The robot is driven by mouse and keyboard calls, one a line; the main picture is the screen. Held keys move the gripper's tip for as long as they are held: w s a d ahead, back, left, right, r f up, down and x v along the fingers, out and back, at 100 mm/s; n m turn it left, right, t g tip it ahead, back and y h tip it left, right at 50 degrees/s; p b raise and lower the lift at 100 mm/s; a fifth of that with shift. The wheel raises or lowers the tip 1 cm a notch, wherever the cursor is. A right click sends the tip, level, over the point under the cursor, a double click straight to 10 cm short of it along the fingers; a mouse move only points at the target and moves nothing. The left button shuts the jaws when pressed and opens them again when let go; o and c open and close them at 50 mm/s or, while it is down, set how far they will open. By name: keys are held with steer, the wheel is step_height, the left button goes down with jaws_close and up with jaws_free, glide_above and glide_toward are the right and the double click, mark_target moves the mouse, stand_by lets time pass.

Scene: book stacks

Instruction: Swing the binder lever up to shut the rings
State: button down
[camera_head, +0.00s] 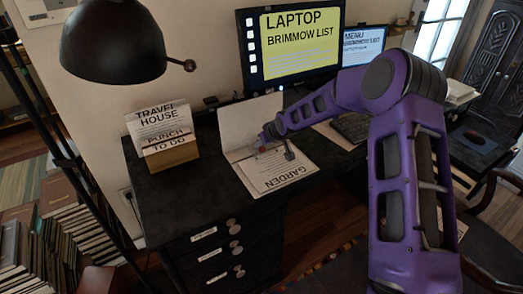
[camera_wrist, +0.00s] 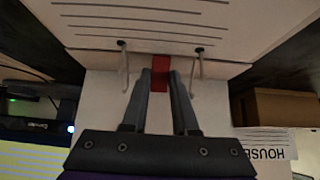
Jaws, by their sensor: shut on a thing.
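The open binder (camera_head: 279,187) lies on the dark desk in the head view, with a printed sheet headed GARDEN. Its pale cover stands behind my gripper (camera_head: 268,138). In the wrist view, the lined sheet (camera_wrist: 150,28) fills the top, with two thin metal rings, a left ring (camera_wrist: 124,66) and a right ring (camera_wrist: 199,65), at its edge. The red lever (camera_wrist: 160,74) sits between these rings. My gripper (camera_wrist: 162,84) is shut on the red lever, one finger on each side. Whether the ring tips meet is unclear.
A cardboard holder (camera_head: 172,156) with cards stands left of the binder. A monitor (camera_head: 295,45) and a second screen (camera_head: 363,45) stand behind. A keyboard (camera_head: 352,126) lies to the right. A black lamp (camera_head: 115,45) hangs at upper left. The desk's front left is clear.

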steer(key=shift+s+d+f+t+y+b, duration=0.1)
steer(key=shift+s+d+t+y+b, duration=0.1)
steer(key=shift+t+y+b, duration=0.2)
steer(key=shift+s+d+t+y+b, duration=0.1)
steer(key=shift+s+t+y+b, duration=0.15)
steer(key=shift+t, duration=0.25)
steer(key=shift+s+d+t+y, duration=0.1)
steer(key=shift+t+y, duration=0.45)
steer(key=shift+t, duration=0.35)
steer(key=c, duration=0.7)
jaws_free()
steer(key=p+v, duration=0.3)
steer(key=v, duration=1.4)
steer(key=shift+s+d, duration=0.15)
steer(key=shift+s, duration=0.1)
